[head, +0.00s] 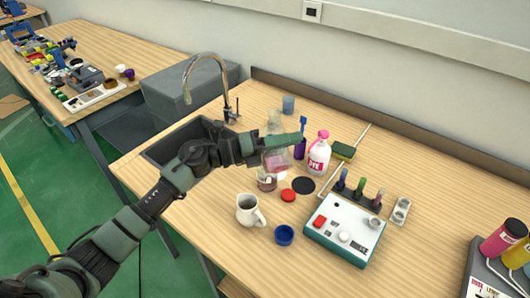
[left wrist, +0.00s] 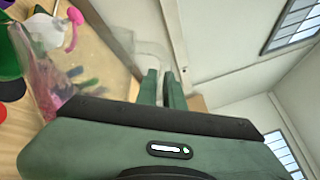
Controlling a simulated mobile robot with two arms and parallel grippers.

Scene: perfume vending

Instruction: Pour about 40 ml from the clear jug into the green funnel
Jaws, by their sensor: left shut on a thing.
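My left gripper (head: 290,137) reaches over the bench from the left, beyond the sink, and is shut on what looks like the clear jug. The clear jug (head: 275,160) shows below the gripper with pink-red in it, partly covered by my gripper. In the left wrist view the two fingers (left wrist: 163,88) point away, with a faint clear shape beyond them. A see-through pinkish surface (left wrist: 45,85) shows at the left there. I cannot make out the green funnel for certain; a dark green patch (left wrist: 8,55) shows at the left wrist view's edge. My right gripper is not in view.
A glass jar (head: 267,181) with reddish contents stands below the jug. A white dye bottle (head: 319,158), purple cup (head: 299,150), white mug (head: 247,210), blue cap (head: 284,235) and a white-green device (head: 343,232) stand nearby. The sink (head: 165,150) is at left.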

